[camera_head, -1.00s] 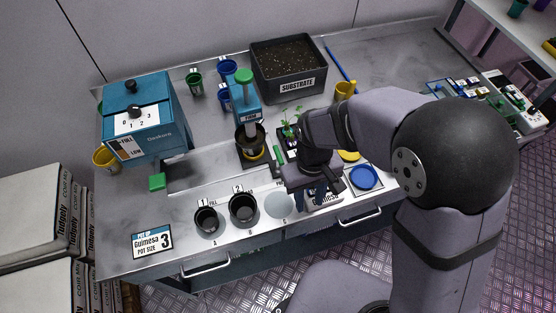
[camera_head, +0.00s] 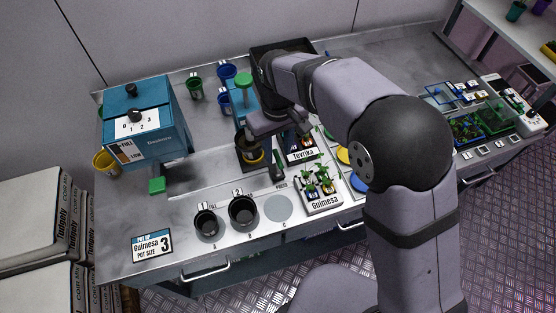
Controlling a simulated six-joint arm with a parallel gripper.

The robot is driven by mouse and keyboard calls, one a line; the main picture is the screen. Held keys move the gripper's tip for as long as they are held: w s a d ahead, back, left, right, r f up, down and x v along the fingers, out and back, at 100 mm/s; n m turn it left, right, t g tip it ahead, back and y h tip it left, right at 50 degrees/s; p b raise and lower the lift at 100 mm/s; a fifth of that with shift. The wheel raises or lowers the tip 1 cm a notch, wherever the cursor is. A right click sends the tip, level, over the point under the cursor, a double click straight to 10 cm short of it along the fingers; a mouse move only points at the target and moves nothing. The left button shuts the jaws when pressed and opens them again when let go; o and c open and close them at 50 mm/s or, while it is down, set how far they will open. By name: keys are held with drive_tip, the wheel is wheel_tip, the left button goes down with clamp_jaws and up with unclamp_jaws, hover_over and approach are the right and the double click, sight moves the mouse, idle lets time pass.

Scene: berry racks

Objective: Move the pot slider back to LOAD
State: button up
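A black pot (camera_head: 241,144) sits in a dark holder with a yellow ring (camera_head: 252,157) below the teal press with its green knob (camera_head: 243,79). This holder, apparently the pot slider, is at the right end of a pale track (camera_head: 195,174) on the bench. My gripper (camera_head: 268,148) is right beside the pot and press, on their right side. One dark finger (camera_head: 277,168) points down near the holder. The other finger is not clear, and I cannot tell whether the gripper touches the slider. I cannot read a LOAD mark.
Two black pots (camera_head: 207,222) (camera_head: 242,211) stand in front, beside an empty round spot (camera_head: 278,208). Seedling trays labelled Guimesa (camera_head: 323,203) and Tevrika (camera_head: 301,156) are to the right. The substrate bin (camera_head: 262,47) is behind, partly hidden.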

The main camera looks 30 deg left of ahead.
sight(278, 157)
drive_tip(key=shift+f+p, duration=1)
drive_tip(key=shift+f, duration=2.15)
clamp_jaws()
